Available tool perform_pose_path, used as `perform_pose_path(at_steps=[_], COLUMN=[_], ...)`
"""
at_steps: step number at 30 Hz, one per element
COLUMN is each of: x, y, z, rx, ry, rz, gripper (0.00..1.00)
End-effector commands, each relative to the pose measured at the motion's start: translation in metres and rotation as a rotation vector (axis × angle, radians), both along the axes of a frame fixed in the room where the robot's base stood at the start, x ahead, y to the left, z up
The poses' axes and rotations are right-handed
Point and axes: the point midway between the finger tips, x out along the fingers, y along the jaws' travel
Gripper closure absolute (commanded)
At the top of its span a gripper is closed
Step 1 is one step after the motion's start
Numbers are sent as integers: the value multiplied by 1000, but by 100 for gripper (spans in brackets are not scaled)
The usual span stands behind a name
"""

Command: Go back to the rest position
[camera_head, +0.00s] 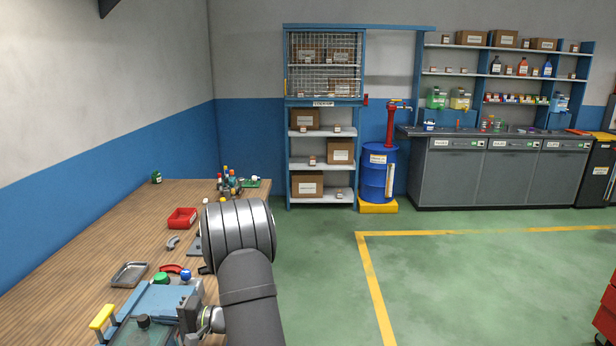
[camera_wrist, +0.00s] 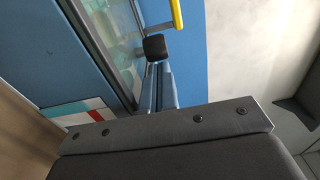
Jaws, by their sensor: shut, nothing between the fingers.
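My gripper (camera_wrist: 160,84) shows in the wrist view as two narrow blue-grey fingers, shut with nothing between them, beyond a dark grey plate with screws. In the head view my arm reaches down to the lower left, and its wrist is beside a blue box (camera_head: 158,299) on the wooden bench. The box has a yellow handle (camera_head: 102,316) and a black knob (camera_head: 143,322). In the wrist view the handle (camera_wrist: 178,12) and knob (camera_wrist: 155,47) are just beyond the fingertips. I cannot tell whether the fingers touch the knob.
The wooden bench (camera_head: 110,235) also holds a metal tray (camera_head: 130,274), a red bin (camera_head: 182,218), and small parts at its far end. My arm hides some of the bench. The green floor (camera_head: 450,270) to the right is mostly clear. Shelves and a blue barrel (camera_head: 375,174) stand at the back.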

Motion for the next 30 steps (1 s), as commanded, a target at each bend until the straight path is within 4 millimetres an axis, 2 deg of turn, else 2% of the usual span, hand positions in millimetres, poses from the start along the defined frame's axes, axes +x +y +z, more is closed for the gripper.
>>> perform_pose_path(at_steps=[5, 8, 23, 24, 30], x=[0, 0, 2, 1, -1], y=[-2, -11, -97, -97, -58], z=[0, 0, 1, 1, 0], rx=[0, 0, 1, 1, 1], ry=[0, 0, -1, -1, -1], rz=[1, 0, -8, -5, 2], gripper=[100, 100, 100, 100, 100])
